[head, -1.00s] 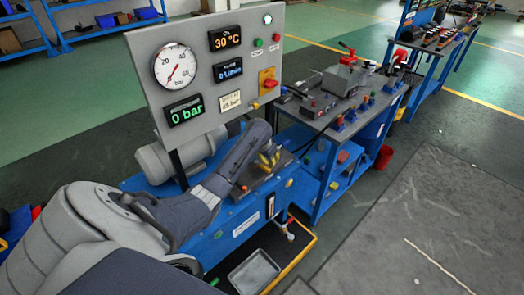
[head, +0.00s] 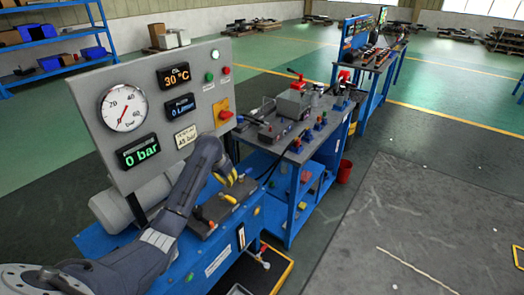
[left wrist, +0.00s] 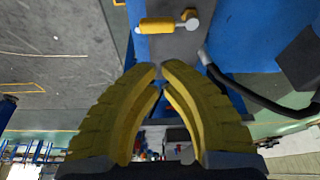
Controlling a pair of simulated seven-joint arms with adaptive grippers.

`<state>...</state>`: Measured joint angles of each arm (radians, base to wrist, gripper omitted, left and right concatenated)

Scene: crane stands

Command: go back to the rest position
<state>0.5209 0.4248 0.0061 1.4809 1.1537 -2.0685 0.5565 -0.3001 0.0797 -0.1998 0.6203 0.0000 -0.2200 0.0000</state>
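My left arm comes in from the lower left of the head view. Its gripper (head: 234,178), with yellow fingers, is over the blue stand (head: 208,260), in front of the grey gauge panel (head: 150,85). In the left wrist view the curved yellow fingers (left wrist: 160,72) nearly meet at their tips, with nothing seen held between them. A yellow-handled lever (left wrist: 158,25) lies on a grey plate beyond the tips, apart from them. My right gripper is not in view.
A black hose (left wrist: 245,92) runs near the fingers. The floor at right is open.

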